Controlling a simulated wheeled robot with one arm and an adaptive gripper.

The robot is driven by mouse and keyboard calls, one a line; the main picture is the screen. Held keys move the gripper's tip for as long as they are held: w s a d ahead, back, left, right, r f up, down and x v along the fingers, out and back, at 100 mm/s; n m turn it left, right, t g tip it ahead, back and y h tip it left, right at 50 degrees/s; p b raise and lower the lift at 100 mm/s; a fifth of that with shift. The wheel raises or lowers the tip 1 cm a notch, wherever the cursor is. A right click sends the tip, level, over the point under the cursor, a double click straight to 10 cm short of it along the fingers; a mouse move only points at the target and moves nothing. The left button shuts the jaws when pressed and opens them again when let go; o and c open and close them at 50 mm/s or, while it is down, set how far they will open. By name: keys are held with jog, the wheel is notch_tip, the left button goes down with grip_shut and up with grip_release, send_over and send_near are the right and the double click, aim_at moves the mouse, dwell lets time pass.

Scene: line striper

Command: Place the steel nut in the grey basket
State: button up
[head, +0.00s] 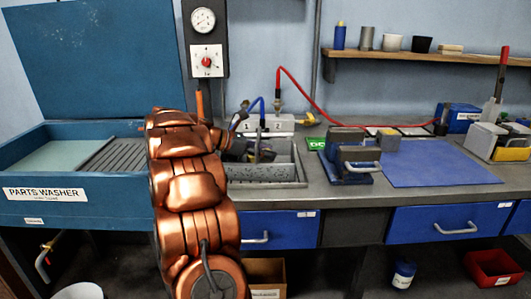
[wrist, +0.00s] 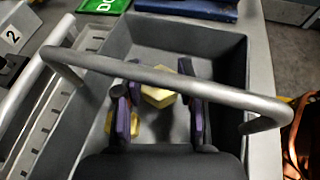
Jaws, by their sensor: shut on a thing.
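The grey basket (head: 262,172) is a low divided tray on the bench, left of centre in the head view. In the wrist view its deep grey compartment (wrist: 228,62) lies below my gripper (wrist: 160,105), and a bare grey bar arches across in front. My gripper's two dark fingers with purple sides point down over this compartment. A pale yellow, faceted piece shows between them, which I take for the steel nut (wrist: 158,96); I see no clearly steel-coloured nut. Its contact with the fingers is hard to see. In the head view my arm and gripper partly cover the basket.
A blue parts washer (head: 85,205) stands left. A blue clamp-like fixture (head: 347,152) and a blue mat (head: 432,163) lie right of the basket. A numbered grey block (head: 265,124) with red and blue hoses is behind it. A shelf (head: 440,58) hangs above.

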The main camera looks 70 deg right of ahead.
jog(key=shift+f+b, duration=0.55)
jog(key=shift+b, duration=0.45)
jog(key=o, duration=1.2)
jog(key=shift+r, duration=0.1)
jog(key=r+p, duration=0.1)
jog(key=p, duration=0.2)
jog(key=shift+r, duration=0.25)
jog(key=shift+w+a+f, duration=0.1)
jog(key=shift+w+a, duration=0.05)
jog(key=shift+w, duration=0.15)
jog(key=b+v, duration=0.1)
jog(key=v, duration=0.9)
jog(key=shift+b, duration=0.3)
jog(key=shift+w+a+r, duration=0.35)
jog(key=shift+w+a, duration=0.05)
jog(key=shift+w, duration=0.05)
